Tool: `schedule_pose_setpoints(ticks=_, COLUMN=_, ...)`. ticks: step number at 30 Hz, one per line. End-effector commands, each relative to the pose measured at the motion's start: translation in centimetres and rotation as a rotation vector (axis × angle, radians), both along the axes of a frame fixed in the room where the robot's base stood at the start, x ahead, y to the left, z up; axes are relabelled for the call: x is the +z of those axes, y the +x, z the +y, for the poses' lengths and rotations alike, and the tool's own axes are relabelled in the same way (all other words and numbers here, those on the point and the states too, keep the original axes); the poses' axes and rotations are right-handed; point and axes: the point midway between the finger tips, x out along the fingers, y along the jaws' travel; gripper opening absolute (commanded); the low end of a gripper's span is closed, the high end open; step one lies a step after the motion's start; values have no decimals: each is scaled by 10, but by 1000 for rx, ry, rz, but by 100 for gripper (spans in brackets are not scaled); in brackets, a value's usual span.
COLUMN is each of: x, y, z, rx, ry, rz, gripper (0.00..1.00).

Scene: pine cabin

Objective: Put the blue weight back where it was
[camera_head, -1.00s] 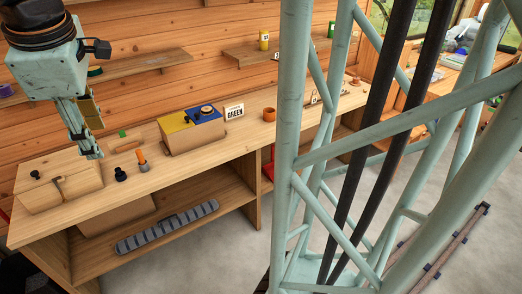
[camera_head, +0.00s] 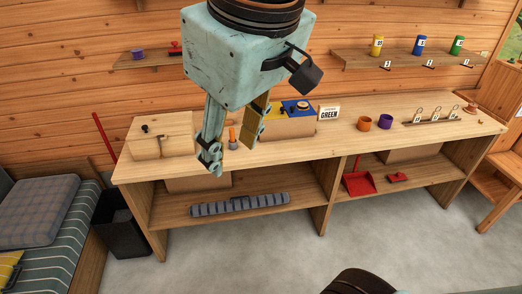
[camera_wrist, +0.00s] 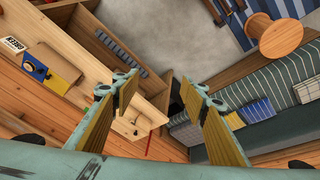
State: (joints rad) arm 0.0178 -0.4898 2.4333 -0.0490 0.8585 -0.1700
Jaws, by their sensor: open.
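I cannot make out a blue weight in either view. My gripper (camera_head: 230,152) is open and hangs in front of the workbench in the head view. Its two fingers (camera_wrist: 160,98) stand wide apart and empty in the wrist view. A box with a blue and yellow top (camera_head: 291,122) stands on the bench behind the gripper, with dark round items on top. It also shows in the wrist view (camera_wrist: 60,68). A sign reading GREEN (camera_head: 329,113) stands beside it. A small orange upright item (camera_head: 232,136) shows between the fingers, partly hidden.
A wooden box (camera_head: 165,138) stands at the bench's left end. An orange cup (camera_head: 365,123), a purple cup (camera_head: 385,121) and a row of numbered hooks (camera_head: 432,116) are on the right. Yellow, blue (camera_head: 419,46) and green cans stand on the wall shelf. A black bin (camera_head: 121,225) is left.

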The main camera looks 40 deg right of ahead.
Motion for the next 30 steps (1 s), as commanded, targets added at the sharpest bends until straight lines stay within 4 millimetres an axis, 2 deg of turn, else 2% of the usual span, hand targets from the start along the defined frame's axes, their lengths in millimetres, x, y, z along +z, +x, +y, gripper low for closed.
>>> schedule_pose_setpoints(ticks=1, x=-3, y=-13, z=4, rx=-25, ry=19, rz=-5, gripper=40)
schedule_pose_setpoints(ticks=3, x=-6, y=-27, z=8, rx=-61, ry=42, rz=-6, gripper=40)
schedule_pose_setpoints(ticks=9, x=-12, y=-52, z=15, rx=-140, ry=90, rz=-6, gripper=40)
schedule_pose_setpoints(ticks=15, x=-15, y=-60, z=17, rx=-168, ry=105, rz=-2, gripper=40)
schedule_pose_setpoints(ticks=30, x=-20, y=-59, z=17, rx=-167, ry=105, rz=-1, gripper=40)
